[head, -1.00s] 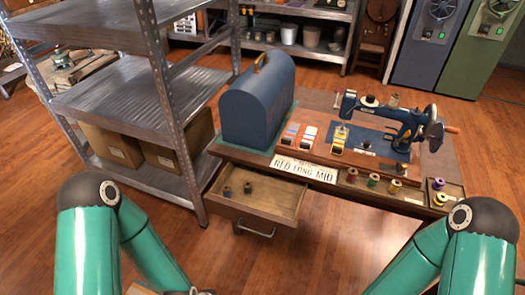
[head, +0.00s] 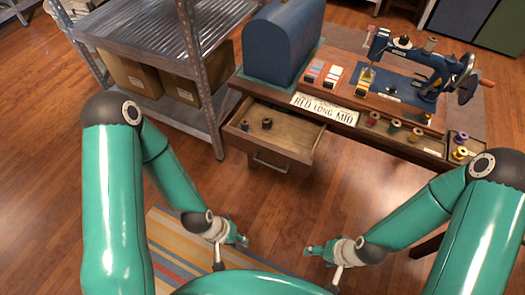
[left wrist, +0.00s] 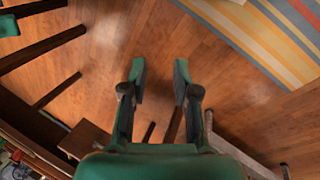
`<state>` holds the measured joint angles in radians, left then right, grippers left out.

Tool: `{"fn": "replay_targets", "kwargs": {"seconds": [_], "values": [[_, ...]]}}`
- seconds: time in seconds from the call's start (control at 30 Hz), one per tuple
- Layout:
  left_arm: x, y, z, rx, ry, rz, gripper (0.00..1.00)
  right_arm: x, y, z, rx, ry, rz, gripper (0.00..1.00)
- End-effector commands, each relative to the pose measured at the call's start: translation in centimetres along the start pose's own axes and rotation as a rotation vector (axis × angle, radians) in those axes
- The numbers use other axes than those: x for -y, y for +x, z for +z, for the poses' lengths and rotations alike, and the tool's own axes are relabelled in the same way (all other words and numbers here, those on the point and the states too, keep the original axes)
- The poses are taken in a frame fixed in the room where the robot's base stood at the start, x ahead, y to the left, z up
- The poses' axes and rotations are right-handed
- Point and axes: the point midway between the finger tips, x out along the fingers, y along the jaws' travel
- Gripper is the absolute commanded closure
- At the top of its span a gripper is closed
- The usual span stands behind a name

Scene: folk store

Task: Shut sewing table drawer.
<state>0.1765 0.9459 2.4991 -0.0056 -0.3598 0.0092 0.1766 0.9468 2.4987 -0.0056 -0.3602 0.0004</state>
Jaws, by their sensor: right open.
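The sewing table drawer (head: 283,143) is pulled out from the left front of the wooden sewing table (head: 413,150) in the head view. Its metal handle (head: 270,166) faces me, and two small spools (head: 257,124) stand inside. My left gripper (head: 243,240) is low over the floor, below and in front of the drawer, apart from it. In the left wrist view my left gripper (left wrist: 160,70) has its two fingers spread with nothing between them. My right gripper (head: 310,250) is open and empty, low over the floor to the right of the left one.
A blue sewing machine (head: 415,65), a blue domed case (head: 282,42) and several thread spools (head: 394,127) sit on the table. A metal shelf (head: 150,45) with cardboard boxes (head: 185,88) stands close on the left. A striped rug (head: 175,245) lies below; the floor before the drawer is clear.

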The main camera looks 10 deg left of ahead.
Motion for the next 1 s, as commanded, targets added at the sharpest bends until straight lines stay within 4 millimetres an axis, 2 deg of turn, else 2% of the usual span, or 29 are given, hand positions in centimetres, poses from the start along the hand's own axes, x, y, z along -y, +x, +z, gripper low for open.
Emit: {"fn": "replay_targets", "kwargs": {"seconds": [0.03,0.13,0.23,0.37,0.43,0.57,0.67,0.77,0.8,0.9,1.0], "values": [[0.0,0.0,0.0,0.0,-0.016,0.0,0.83,0.0,0.0,0.0,0.0,0.0,0.0,0.3],[0.1,-0.1,0.2,0.009,-0.103,-0.001,1.0,0.0,0.0,0.0,0.0,0.0,0.0,0.3],[0.2,-0.1,0.8,0.037,-0.29,-0.012,1.0,0.0,0.0,0.0,0.0,0.0,0.0,0.3],[0.6,-0.1,0.6,0.064,-0.685,-0.049,1.0,0.0,0.0,0.0,0.0,0.0,0.0,0.3],[0.8,-0.4,-0.7,0.051,-0.943,-0.061,1.0,-0.1,0.2,0.0,0.0,0.0,0.0,0.3],[1.6,-0.7,-5.1,-0.014,-1.448,-0.027,1.0,-0.8,2.3,0.0,0.0,0.0,0.0,0.3],[2.2,-1.8,-10.1,-0.072,-1.85,0.08,1.0,-1.8,4.9,0.0,0.0,0.0,0.0,0.3],[3.0,-4.3,-16.3,-0.103,-2.238,0.296,1.0,-3.2,8.8,0.0,0.0,0.0,0.0,0.3],[3.3,-5.9,-18.4,-0.101,-2.349,0.397,1.0,-3.7,10.2,0.0,0.001,0.0,0.0,0.3],[4.0,-9.9,-22.3,-0.101,-2.464,0.626,1.0,-4.8,13.2,-0.1,0.001,0.0,0.0,0.3],[4.8,-13.4,-24.4,-0.139,-2.449,0.794,1.0,-5.5,15.4,-0.1,0.0,0.0,0.0,0.3]]}}
